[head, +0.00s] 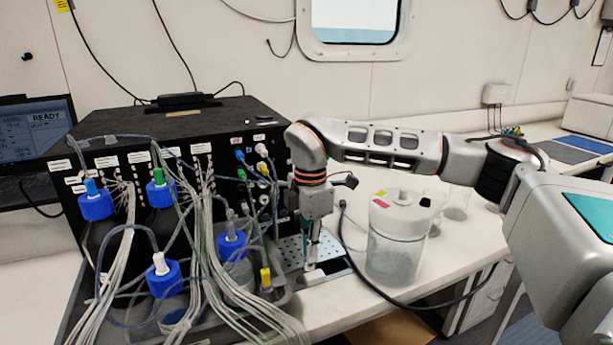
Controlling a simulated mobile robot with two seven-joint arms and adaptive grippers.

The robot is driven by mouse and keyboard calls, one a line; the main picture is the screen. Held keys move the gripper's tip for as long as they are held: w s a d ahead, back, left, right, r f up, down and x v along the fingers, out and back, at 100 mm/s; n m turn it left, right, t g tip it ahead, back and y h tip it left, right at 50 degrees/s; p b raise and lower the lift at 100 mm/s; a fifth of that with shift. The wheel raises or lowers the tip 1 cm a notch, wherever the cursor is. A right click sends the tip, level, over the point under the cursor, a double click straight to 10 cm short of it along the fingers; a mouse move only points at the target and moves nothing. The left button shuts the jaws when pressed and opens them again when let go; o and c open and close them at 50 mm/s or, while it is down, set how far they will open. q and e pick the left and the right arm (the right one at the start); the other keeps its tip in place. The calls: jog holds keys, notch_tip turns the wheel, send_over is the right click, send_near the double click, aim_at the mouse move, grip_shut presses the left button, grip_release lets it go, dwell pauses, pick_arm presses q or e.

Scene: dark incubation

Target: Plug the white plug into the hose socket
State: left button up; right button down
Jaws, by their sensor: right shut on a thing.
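My right gripper (312,258) points down over a perforated metal tray (292,250) at the front right of the black box. Its fingers are shut on a small white piece, apparently the white plug (310,267), which the fingertips mostly hide. A low white block (315,278) lies right below the fingertips; I cannot tell whether the plug touches it. Several coloured connectors, among them a blue one (240,155) and a pale one (261,150), sit on the black box's front. I cannot tell which opening is the hose socket. My left gripper is not in view.
The black box (180,120) stands behind several blue-capped bottles (96,205) and dense hanging tubes. A clear jar with a white lid (400,215) stands close right of the gripper. A black cable (352,262) runs between them. The bench is clearer farther right.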

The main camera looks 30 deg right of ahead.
dwell(0.4)
jog(key=shift+f, duration=0.75)
dwell(0.4)
jog(key=c, duration=2.1)
grip_release()
jog(key=shift+r, duration=0.2)
notch_tip(320, 180, up, 12)
jog(key=shift+f, duration=0.15)
